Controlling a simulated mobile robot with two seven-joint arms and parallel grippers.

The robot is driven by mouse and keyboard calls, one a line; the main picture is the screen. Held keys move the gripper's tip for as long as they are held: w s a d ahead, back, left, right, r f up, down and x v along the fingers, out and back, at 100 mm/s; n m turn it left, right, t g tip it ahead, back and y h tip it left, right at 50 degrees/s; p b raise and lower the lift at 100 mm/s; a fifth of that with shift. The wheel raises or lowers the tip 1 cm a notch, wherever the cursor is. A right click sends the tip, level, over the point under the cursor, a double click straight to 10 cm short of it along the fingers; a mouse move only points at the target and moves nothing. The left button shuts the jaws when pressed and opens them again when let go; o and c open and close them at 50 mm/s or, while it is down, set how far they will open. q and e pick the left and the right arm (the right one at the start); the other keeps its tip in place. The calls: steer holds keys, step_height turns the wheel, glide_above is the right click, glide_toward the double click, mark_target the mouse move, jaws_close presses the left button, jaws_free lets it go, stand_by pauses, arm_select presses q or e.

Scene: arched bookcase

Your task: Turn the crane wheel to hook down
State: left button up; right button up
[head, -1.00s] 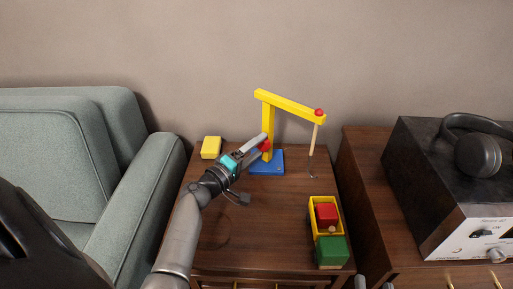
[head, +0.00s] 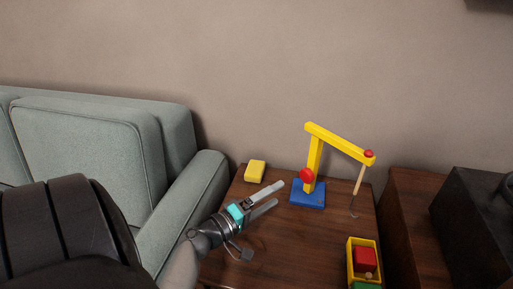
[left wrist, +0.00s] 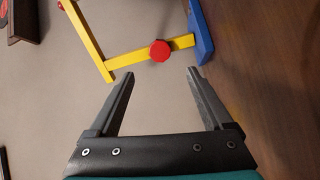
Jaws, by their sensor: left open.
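The toy crane has a yellow post and arm (head: 338,143) on a blue base (head: 308,196), standing on the brown table. Its red wheel (head: 306,176) is on the left side of the post; it also shows in the left wrist view (left wrist: 160,50). The hook (head: 353,214) hangs on a line from the arm's right end, close to the table. My left gripper (head: 279,195) is open and empty, left of the crane and apart from the wheel. In the left wrist view its fingers (left wrist: 161,72) are spread, with the wheel beyond the tips. My right gripper is not in view.
A yellow block (head: 255,171) lies at the table's back left. A yellow box (head: 352,262) holding a red block (head: 365,259) is at the front right. A green sofa (head: 90,140) stands left, and a dark box (head: 475,220) stands right.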

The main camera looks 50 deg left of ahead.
arm_select(q)
steer(key=s, duration=0.5)
steer(key=shift+a, duration=0.25)
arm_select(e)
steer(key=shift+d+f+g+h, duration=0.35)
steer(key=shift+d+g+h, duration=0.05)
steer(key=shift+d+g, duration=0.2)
arm_select(q)
steer(key=shift+w, duration=0.1)
steer(key=shift+d, duration=0.1)
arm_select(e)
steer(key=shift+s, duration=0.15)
